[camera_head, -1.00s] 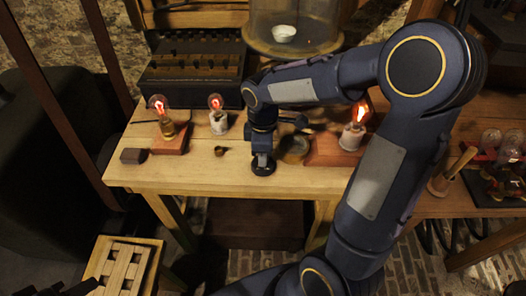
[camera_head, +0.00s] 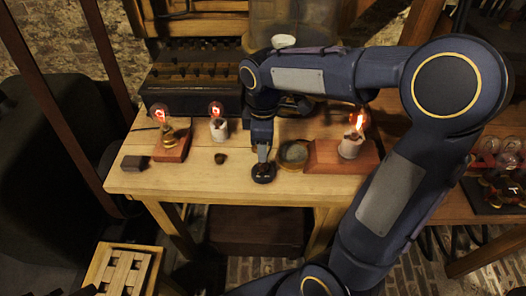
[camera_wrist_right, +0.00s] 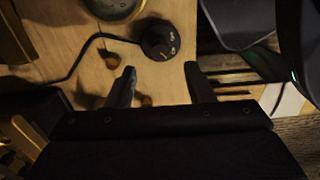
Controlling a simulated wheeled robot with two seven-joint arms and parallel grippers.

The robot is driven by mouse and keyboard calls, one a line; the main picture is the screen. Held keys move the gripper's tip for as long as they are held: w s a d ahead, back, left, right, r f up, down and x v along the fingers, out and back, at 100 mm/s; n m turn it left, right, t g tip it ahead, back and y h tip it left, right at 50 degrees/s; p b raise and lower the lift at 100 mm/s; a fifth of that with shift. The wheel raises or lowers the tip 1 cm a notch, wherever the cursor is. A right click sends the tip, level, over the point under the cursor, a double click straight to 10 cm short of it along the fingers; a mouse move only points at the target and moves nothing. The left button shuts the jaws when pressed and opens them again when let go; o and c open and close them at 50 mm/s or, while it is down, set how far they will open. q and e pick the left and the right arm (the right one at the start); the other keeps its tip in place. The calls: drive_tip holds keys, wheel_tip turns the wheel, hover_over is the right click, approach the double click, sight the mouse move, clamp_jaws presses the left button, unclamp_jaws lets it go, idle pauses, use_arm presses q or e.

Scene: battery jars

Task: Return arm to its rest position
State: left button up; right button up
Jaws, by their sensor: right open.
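My right arm reaches in from the lower right of the head view, with its elbow bent high over the right of the bench. My right gripper (camera_head: 262,152) hangs down by a black round knob (camera_head: 263,174) near the bench's front edge. In the right wrist view its two fingers (camera_wrist_right: 158,85) are apart, with nothing held between them. The black knob (camera_wrist_right: 160,40) lies beyond the fingertips there, with a dark cord. A dark piece at the lower left edge of the head view may be my left gripper (camera_head: 76,291); its jaws cannot be made out.
The wooden bench (camera_head: 215,183) holds a glowing bulb on a red block (camera_head: 170,150), a bulb in a white socket (camera_head: 218,128), a small brown piece (camera_head: 220,158), a round dish (camera_head: 293,153) and a lit bulb (camera_head: 357,121) at right.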

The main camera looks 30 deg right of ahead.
drive_tip(key=shift+r, duration=0.55)
drive_tip(key=s+a+r+m+t+y+p, duration=0.1)
drive_tip(key=s+a+r+m+t+y, duration=0.1)
drive_tip(key=s+m, duration=0.4)
drive_tip(key=s+a+r+m+t+y+p, duration=0.1)
drive_tip(key=s+r+m+t+p, duration=0.1)
drive_tip(key=s+m, duration=0.5)
drive_tip(key=s+t, duration=0.1)
drive_tip(key=s, duration=0.2)
drive_tip(key=shift+s+a+r+t+y, duration=0.3)
drive_tip(key=shift+a+r+y, duration=0.1)
